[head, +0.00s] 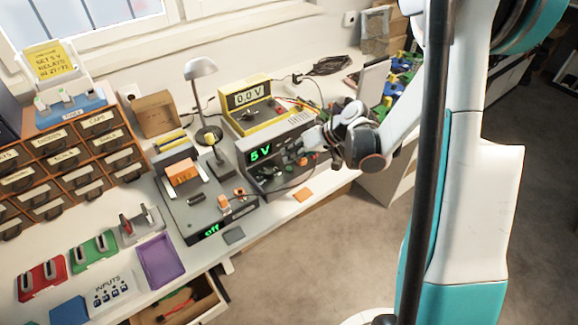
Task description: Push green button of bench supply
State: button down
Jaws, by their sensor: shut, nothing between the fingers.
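The bench supply (252,172) is a dark grey box on the bench, with a green "5 V" reading on its front. My gripper (308,143) is shut and empty, in front of the right part of the supply's front panel. I cannot tell whether its fingertips touch the panel. Small knobs and sockets show on the panel, but the green button cannot be made out clearly; the gripper covers part of that area.
A small orange piece (303,195) lies near the front edge. An open drawer (190,304) juts out below.

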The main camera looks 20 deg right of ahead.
aim_at(290, 166)
jog(key=shift+r+p, duration=1.4)
jog(key=shift+r, duration=1.15)
jog(key=s+a+r+m+h, duration=0.15)
jog(key=s+r+h, duration=0.35)
jog(key=s+r, duration=0.75)
jog(key=s+r+t+h, duration=0.1)
jog(key=s+r, duration=0.3)
jog(key=s, duration=0.6)
jog(key=shift+s+d+t+h, duration=0.3)
jog(key=shift+s+d+h, duration=0.1)
jog(key=shift+h, duration=0.2)
